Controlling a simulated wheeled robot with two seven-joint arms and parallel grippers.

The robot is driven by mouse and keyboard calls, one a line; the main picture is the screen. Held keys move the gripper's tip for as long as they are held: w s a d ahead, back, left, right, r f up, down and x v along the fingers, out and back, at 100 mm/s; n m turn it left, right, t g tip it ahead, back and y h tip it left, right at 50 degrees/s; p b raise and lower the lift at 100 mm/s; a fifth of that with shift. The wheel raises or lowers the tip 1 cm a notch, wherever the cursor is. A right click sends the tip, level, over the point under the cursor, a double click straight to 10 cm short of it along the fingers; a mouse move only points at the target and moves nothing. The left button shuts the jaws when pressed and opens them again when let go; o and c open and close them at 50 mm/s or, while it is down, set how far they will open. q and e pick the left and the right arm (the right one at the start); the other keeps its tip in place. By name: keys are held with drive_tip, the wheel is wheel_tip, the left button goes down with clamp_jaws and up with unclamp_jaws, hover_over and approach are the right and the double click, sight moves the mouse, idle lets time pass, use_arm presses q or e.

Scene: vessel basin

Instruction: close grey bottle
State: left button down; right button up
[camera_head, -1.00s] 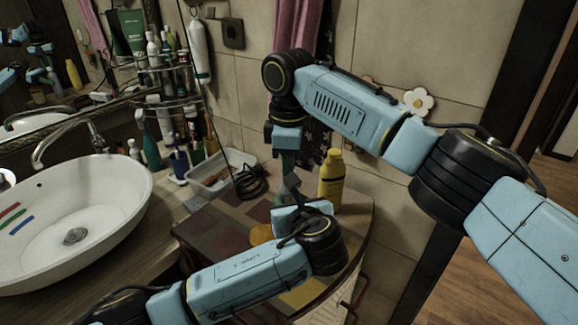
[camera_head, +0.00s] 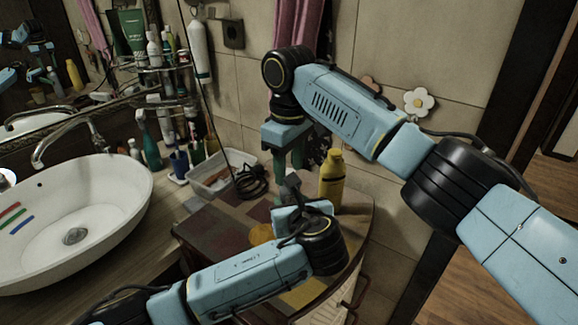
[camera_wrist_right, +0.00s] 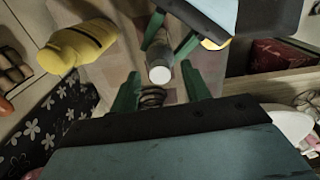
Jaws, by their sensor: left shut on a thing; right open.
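The grey bottle (camera_head: 293,187) is upright above the cabinet top, held from its near side by my left gripper (camera_head: 287,203). In the right wrist view the bottle (camera_wrist_right: 157,50) shows from above, with a pale round top (camera_wrist_right: 159,74), between the green fingers of my left gripper (camera_wrist_right: 168,40). I cannot tell whether the pale top is a cap. My right gripper (camera_head: 289,162) points down just above the bottle. Its green fingers are apart; in the right wrist view (camera_wrist_right: 161,93) they stand on either side of the bottle's top with nothing between them gripped.
A yellow bottle (camera_head: 332,180) stands close to the right of the grey bottle, and also shows in the right wrist view (camera_wrist_right: 78,45). A white basket (camera_head: 209,181) and coiled black cable (camera_head: 250,181) are behind left. The sink (camera_head: 75,215) is at left. The tiled wall is close behind.

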wheel_tip(320, 180, up, 12)
drive_tip(key=shift+f, duration=0.25)
use_arm(q)
drive_tip(key=c, duration=0.8)
unclamp_jaws()
drive_tip(key=shift+s, duration=0.1)
drive_tip(key=p+v, duration=0.1)
drive_tip(key=v, duration=1.2)
drive_tip(key=shift+r, duration=0.15)
use_arm(e)
drive_tip(key=shift+r, duration=0.6)
